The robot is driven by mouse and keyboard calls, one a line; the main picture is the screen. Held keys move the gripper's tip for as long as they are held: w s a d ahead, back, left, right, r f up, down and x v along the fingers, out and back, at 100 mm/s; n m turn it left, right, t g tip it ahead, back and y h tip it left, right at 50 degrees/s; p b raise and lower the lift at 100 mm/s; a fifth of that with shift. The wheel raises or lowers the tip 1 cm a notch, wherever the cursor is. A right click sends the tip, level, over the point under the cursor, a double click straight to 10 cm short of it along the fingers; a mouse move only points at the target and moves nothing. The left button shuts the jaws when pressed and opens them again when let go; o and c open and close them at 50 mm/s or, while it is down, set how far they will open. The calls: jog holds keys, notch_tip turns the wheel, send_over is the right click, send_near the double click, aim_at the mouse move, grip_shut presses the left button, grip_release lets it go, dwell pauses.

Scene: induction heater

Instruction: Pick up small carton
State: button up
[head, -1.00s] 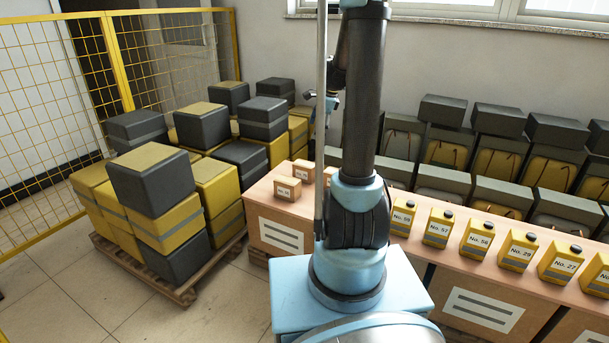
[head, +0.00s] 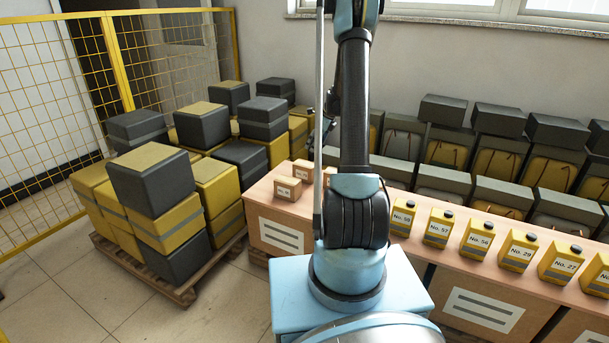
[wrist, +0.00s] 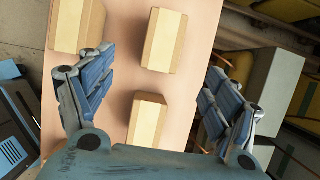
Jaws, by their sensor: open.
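Several small brown cartons stand on the pink-topped table. In the head view one carton (head: 287,188) is at the table's left end, with another carton (head: 303,171) behind it and a third (head: 328,174) partly hidden by my arm. The wrist view looks down on three: one carton (wrist: 147,119) near my palm, one (wrist: 163,41) farther up, and one (wrist: 75,26) at upper left. My gripper (wrist: 158,68) is open and empty above them. The nearest carton shows between its spread blue fingers. In the head view my arm mostly hides the gripper.
A row of yellow numbered canisters (head: 438,228) stands along the table's right part. Grey and yellow cases (head: 470,150) are stacked behind the table. Stacked boxes on a pallet (head: 185,289) stand to the left, near a yellow mesh fence (head: 50,110).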

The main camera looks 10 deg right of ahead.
send_over(306, 163)
jog(key=s+d, duration=0.1)
jog(key=s, duration=0.1)
jog(key=f, duration=0.7)
jog(key=shift+s+d+f, duration=0.15)
jog(key=shift+s+f, duration=0.05)
jog(key=shift+f, duration=0.1)
jog(key=x, duration=0.4)
jog(key=shift+w+d, duration=0.1)
jog(key=shift+w, duration=0.3)
jog(key=shift+w+f, duration=0.1)
jog(key=shift+f, duration=0.4)
jog(key=shift+f, duration=0.25)
jog(key=c, duration=1.8)
